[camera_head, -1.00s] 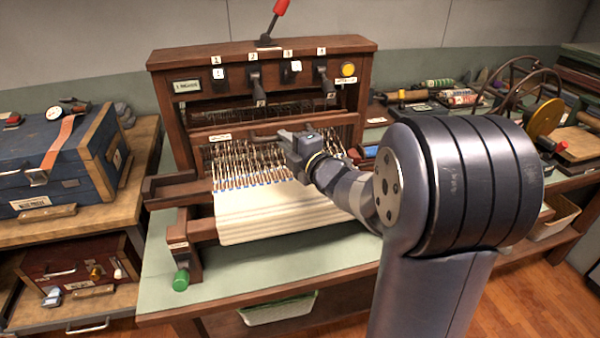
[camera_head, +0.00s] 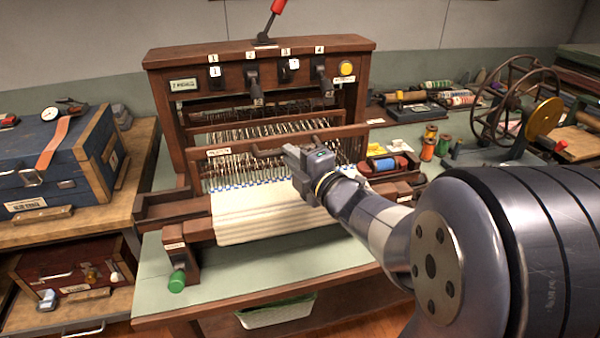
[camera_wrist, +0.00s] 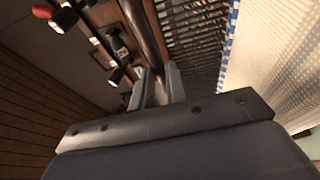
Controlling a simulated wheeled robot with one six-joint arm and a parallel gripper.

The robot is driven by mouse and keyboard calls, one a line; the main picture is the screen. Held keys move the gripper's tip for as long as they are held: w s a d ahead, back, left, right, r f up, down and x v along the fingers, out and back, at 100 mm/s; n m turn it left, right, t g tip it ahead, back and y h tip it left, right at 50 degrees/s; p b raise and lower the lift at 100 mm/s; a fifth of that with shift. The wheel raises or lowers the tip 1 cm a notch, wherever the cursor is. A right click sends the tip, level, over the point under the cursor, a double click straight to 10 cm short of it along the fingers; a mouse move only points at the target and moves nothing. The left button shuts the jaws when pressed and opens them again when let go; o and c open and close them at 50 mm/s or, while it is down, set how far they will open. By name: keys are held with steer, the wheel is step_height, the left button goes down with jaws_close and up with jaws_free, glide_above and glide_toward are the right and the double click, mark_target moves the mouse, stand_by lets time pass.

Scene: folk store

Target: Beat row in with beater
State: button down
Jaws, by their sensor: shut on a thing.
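The beater (camera_head: 345,132) is a wooden bar with a reed of metal wires below it, across the loom's front. My gripper (camera_head: 283,150) is shut on the handle at the middle of its bar. In the wrist view, both grey fingers (camera_wrist: 160,86) press on a brown bar (camera_wrist: 148,35). The cream cloth (camera_head: 260,215) lies in front of the reed. Its back edge has a row of blue marks (camera_head: 245,187), which also shows in the wrist view (camera_wrist: 230,35). The reed's foot is close to that row; I cannot tell if they touch.
The loom's top beam (camera_head: 240,58) carries several black levers and a red-handled lever (camera_head: 279,7). A shuttle with blue thread (camera_head: 384,164) lies right of the cloth. Thread spools (camera_head: 428,148) and a winding wheel (camera_head: 510,100) stand further right. A blue chest (camera_head: 55,165) is at left.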

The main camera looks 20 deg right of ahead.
mark_target(282, 135)
steer(key=shift+f, duration=0.1)
steer(key=shift+w+b, duration=0.45)
steer(key=shift+w, duration=0.95)
steer(key=shift+w+b, duration=0.35)
steer(key=shift+w, duration=3.35)
steer(key=c, duration=1)
jaws_free()
steer(key=shift+s, duration=0.1)
steer(key=shift+v, duration=3.95)
